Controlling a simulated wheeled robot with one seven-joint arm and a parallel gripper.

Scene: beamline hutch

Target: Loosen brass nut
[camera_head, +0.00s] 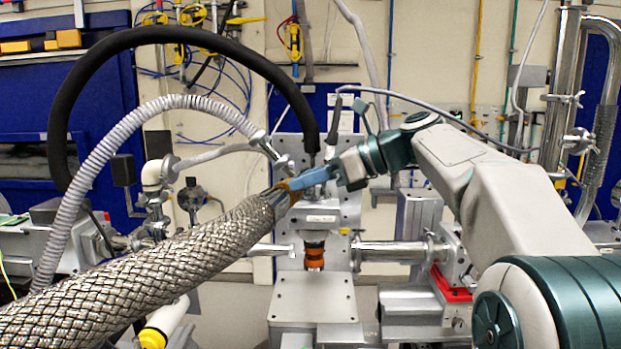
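The brass nut (287,190) is a dull brass-coloured ring at the far end of a thick braided metal hose (150,268), near the middle of the view. My gripper (303,181) comes in from the right, with its blue fingers reaching the nut. The fingers overlap the nut's upper right side in the picture. They are seen side-on, so I cannot tell whether they are closed around it or only beside it. The nut's far side is hidden.
A thick black hose (190,36) arches above the nut, and a grey corrugated hose (100,150) curves at left. A grey upright plate (345,211) stands just behind. Steel pipes (390,250) and an orange-brown fitting (314,256) lie below. A flat metal block (314,296) is in front.

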